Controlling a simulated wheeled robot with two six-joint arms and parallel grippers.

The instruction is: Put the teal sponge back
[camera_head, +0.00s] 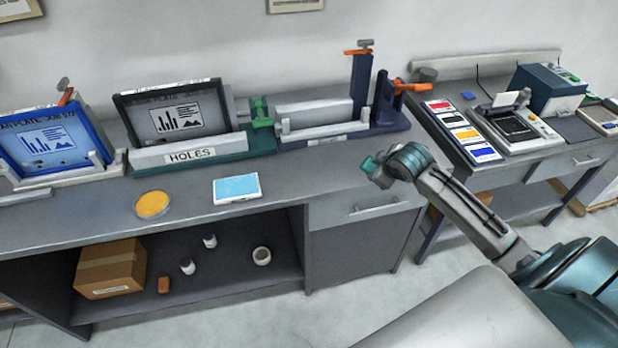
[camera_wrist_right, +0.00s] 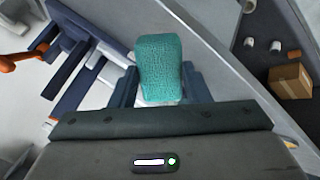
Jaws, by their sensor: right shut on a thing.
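The teal sponge (camera_wrist_right: 158,66) is a textured block held between the two dark fingers of my right gripper (camera_wrist_right: 160,86) in the right wrist view. In the head view my right gripper (camera_head: 377,175) is above the right part of the long grey bench (camera_head: 320,197), near its drawer front. A small teal bit of the sponge (camera_head: 369,165) shows at its tip. My left gripper is not in view.
A round orange-yellow dish (camera_head: 152,204) and a white tray with a light blue pad (camera_head: 236,189) lie on the bench. The lower shelf holds a cardboard box (camera_head: 111,268).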

